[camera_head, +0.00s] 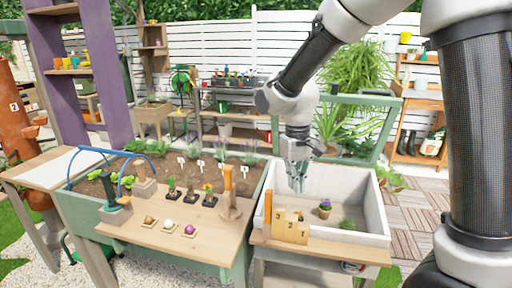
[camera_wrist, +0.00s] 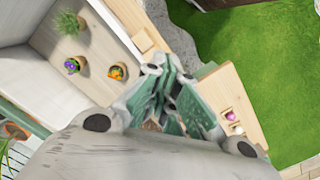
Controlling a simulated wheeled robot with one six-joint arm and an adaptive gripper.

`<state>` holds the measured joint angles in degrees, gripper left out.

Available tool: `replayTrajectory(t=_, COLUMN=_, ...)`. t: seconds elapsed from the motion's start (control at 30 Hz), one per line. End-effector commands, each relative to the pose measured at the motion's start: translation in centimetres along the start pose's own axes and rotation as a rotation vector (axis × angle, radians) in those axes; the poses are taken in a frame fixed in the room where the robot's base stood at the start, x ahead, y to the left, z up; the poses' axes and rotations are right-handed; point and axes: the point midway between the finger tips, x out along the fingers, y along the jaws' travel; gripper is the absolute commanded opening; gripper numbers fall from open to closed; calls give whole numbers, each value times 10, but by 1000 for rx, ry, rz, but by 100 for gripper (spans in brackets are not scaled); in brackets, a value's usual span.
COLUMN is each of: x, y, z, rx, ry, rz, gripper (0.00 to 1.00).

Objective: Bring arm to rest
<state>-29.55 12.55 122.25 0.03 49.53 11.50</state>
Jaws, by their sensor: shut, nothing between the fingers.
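My gripper (camera_head: 297,180) hangs from the arm over the left part of the white-walled wooden tray (camera_head: 377,215), fingers pointing down. It is shut and holds nothing. In the wrist view the gripper (camera_wrist: 163,120) fills the lower middle, with green fingers close together. A potted purple flower (camera_head: 325,208) stands in the tray, clear of the gripper. In the wrist view the purple flower (camera_wrist: 73,66) is beside an orange flower (camera_wrist: 117,72) and a green grass tuft (camera_wrist: 67,24).
A wooden post (camera_head: 228,190) stands on the left bench (camera_head: 170,228), near several small black pots (camera_head: 190,194) and three balls in holders (camera_head: 168,226). A green-framed pane (camera_head: 350,125) rises behind the tray.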

Motion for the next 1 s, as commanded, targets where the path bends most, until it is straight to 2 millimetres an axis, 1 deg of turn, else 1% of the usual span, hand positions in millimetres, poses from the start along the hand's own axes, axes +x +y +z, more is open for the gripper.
replayTrajectory(t=0.03, x=-6, y=6, z=19, rx=-25, ry=-8, rz=1, gripper=0)
replayTrajectory(t=0.27, x=-48, y=58, z=98, rx=-14, ry=51, rz=-13, gripper=0)
replayTrajectory(t=0.3, x=-56, y=68, z=113, rx=-2, ry=73, rz=-16, gripper=0)
replayTrajectory(t=0.37, x=-66, y=82, z=138, rx=25, ry=110, rz=-17, gripper=0)
replayTrajectory(t=0.4, x=-72, y=91, z=154, rx=46, ry=137, rz=-18, gripper=0)
replayTrajectory(t=0.5, x=-84, y=109, z=192, rx=112, ry=215, rz=-13, gripper=0)
replayTrajectory(t=0.6, x=-94, y=122, z=222, rx=185, ry=296, rz=-3, gripper=0)
replayTrajectory(t=0.7, x=-104, y=132, z=240, rx=247, ry=370, rz=11, gripper=0)
replayTrajectory(t=0.8, x=-114, y=138, z=250, rx=289, ry=426, rz=24, gripper=0)
replayTrajectory(t=0.9, x=-118, y=142, z=255, rx=317, ry=448, rz=31, gripper=0)
replayTrajectory(t=1.0, x=-118, y=144, z=255, rx=322, ry=444, rz=32, gripper=0)
